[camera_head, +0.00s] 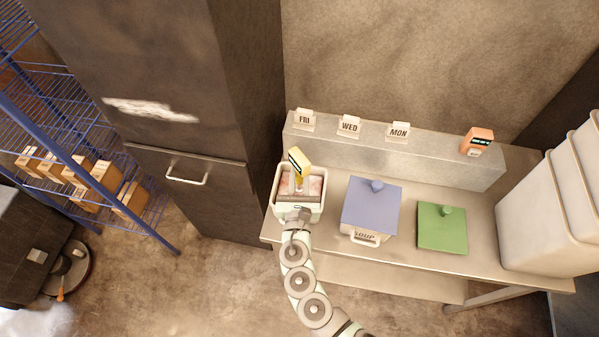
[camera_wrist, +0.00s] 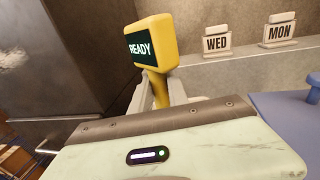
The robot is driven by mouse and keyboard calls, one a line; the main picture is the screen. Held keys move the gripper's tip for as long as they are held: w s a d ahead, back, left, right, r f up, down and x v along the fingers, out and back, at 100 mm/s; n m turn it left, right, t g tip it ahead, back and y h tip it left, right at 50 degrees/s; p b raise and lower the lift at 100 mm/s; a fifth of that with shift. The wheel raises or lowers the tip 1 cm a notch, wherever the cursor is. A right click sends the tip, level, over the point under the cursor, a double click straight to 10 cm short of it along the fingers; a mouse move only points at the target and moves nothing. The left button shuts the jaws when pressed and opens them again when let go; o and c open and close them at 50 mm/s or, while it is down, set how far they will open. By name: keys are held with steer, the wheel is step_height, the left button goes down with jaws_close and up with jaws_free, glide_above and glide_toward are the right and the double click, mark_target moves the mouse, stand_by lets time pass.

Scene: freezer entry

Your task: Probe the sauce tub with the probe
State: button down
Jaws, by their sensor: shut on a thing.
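The yellow probe (camera_head: 300,162) stands nearly upright in my gripper (camera_head: 297,196), and its small screen reads READY in the wrist view (camera_wrist: 141,47). My gripper is shut on the probe's lower part, which shows between the fingers in the wrist view (camera_wrist: 160,92). Both are over an open white tub (camera_head: 318,207) with pinkish contents, at the counter's left end. The probe's tip is hidden, so I cannot tell whether it is in the contents. No sauce label is readable; my gripper and arm cover part of this tub's front.
A tub marked SOUP (camera_head: 363,237) has a blue lid (camera_head: 371,208). A green lid (camera_head: 442,229) is right of it. FRI, WED and MON tags and an orange device (camera_head: 477,141) stand on the back ledge (camera_head: 430,160). White bins (camera_head: 548,215) stand right; a dark cabinet (camera_head: 235,120) stands left.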

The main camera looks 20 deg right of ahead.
mark_target(299, 166)
steer(key=shift+f+b, duration=0.5)
steer(key=shift+f, duration=0.15)
stand_by(0.5)
steer(key=shift+r, duration=0.1)
stand_by(1.9)
step_height(299, 166, up, 8)
steer(key=p, duration=0.7)
steer(key=shift+p, duration=0.3)
